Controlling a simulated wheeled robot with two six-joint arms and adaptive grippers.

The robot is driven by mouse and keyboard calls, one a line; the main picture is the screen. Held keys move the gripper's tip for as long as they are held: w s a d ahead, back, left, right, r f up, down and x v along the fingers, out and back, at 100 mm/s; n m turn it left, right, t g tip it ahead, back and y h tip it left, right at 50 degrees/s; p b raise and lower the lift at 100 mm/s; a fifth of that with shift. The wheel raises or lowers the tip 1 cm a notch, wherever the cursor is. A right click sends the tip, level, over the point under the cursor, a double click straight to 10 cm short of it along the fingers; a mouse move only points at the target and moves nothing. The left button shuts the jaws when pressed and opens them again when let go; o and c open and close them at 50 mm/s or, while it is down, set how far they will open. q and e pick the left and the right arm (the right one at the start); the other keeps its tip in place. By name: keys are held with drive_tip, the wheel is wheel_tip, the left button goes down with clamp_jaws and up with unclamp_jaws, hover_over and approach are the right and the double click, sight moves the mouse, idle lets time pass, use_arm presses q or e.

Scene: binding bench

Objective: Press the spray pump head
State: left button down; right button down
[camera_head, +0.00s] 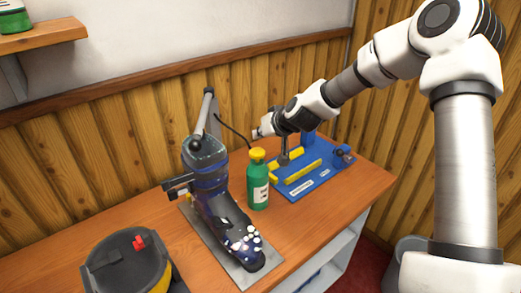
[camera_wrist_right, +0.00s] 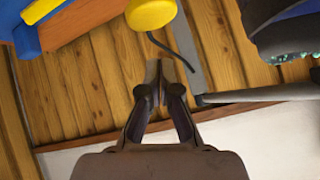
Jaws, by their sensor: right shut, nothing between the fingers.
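A green bottle (camera_head: 258,193) with a white label stands upright on the bench. Its yellow pump head (camera_head: 257,154) is on top. In the right wrist view the yellow head (camera_wrist_right: 151,13) shows at the top edge, beyond my fingertips and apart from them. My right gripper (camera_head: 257,134) is above and behind the bottle in the head view, seen small. In the right wrist view this gripper (camera_wrist_right: 159,80) is shut and holds nothing. The green body of the bottle is out of the wrist view. My left gripper is in neither view.
A dark ski boot (camera_head: 212,190) on a grey plate stands left of the bottle, with a grey post and cable behind. A blue fixture (camera_head: 315,178) with yellow bars is at right. A round dark container (camera_head: 125,262) is front left. Wooden wall behind.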

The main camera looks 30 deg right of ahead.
drive_tip(key=s+d+n+t+p, duration=0.2)
drive_tip(key=s+n+t+p, duration=0.2)
drive_tip(key=s+n, duration=0.4)
drive_tip(key=m+t+b, duration=0.1)
drive_tip(key=m+b, duration=0.3)
hover_over(263, 155)
drive_tip(key=shift+a+r+y, duration=0.1)
drive_tip(key=shift+a+y, duration=0.05)
drive_tip(key=shift+y, duration=0.25)
wheel_tip(263, 155, down, 3)
drive_tip(key=shift+w+a+r, duration=0.1)
drive_tip(key=shift+d+f, duration=0.2)
drive_tip(key=shift+f, duration=0.4)
